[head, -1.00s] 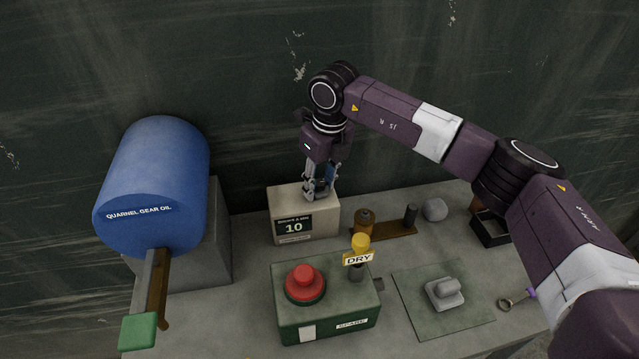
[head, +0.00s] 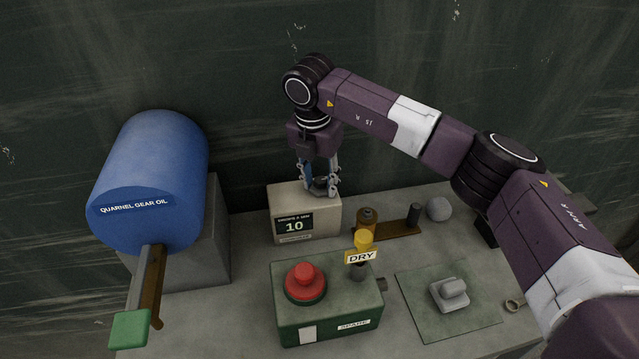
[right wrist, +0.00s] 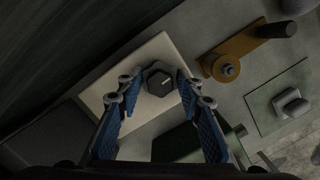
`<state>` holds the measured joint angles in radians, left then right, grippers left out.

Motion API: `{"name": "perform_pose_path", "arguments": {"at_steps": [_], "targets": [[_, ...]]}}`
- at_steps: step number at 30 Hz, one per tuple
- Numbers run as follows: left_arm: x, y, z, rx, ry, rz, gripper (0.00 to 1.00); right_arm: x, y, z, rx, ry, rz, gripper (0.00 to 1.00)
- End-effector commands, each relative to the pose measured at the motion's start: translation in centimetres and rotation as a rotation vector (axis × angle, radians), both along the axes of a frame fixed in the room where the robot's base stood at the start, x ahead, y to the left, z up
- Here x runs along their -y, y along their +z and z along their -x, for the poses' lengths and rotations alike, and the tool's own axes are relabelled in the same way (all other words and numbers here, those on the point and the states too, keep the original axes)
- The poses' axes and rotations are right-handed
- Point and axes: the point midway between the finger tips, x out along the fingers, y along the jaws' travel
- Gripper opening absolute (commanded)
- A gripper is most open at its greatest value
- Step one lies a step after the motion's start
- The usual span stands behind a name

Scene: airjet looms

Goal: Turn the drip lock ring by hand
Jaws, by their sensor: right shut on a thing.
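A cream box (head: 292,202) with a display reading 10 stands at the back of the bench. A dark six-sided knob or ring (right wrist: 159,82) sits on its top; I take this to be the drip lock ring. My right gripper (head: 320,190) points down at the box top. In the right wrist view, its two blue-padded fingers (right wrist: 157,84) are on either side of the dark ring, shut on it. In the head view the fingers partly hide the ring. My left gripper is not in view.
A blue gear oil drum (head: 152,180) with a green-ended lever (head: 131,328) stands at left. In front are a green box (head: 330,318) with a red button (head: 305,281) and a yellow-topped DRY post (head: 362,243).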

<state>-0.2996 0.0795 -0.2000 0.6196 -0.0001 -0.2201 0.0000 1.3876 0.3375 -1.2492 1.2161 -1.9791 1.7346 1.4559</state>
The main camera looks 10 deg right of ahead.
Motion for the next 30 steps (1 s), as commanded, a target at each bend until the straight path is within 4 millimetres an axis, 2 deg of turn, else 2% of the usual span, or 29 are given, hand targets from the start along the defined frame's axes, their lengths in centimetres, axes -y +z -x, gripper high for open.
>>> {"name": "perform_pose_path", "arguments": {"at_steps": [1,2,6,17,30], "targets": [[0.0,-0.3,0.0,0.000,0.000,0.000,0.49,-0.1,-0.1,0.0,-0.001,-0.062,0.001,0.16],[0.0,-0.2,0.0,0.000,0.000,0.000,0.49,0.0,-0.1,0.0,-0.001,-0.084,0.001,0.35],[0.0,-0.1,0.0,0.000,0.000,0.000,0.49,0.0,0.0,0.0,-0.001,-0.075,0.000,0.49],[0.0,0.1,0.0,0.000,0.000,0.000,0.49,0.0,0.4,0.0,0.000,-0.072,-0.001,0.49],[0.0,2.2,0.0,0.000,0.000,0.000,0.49,0.0,4.7,0.0,0.000,-0.072,-0.001,0.49]]}}
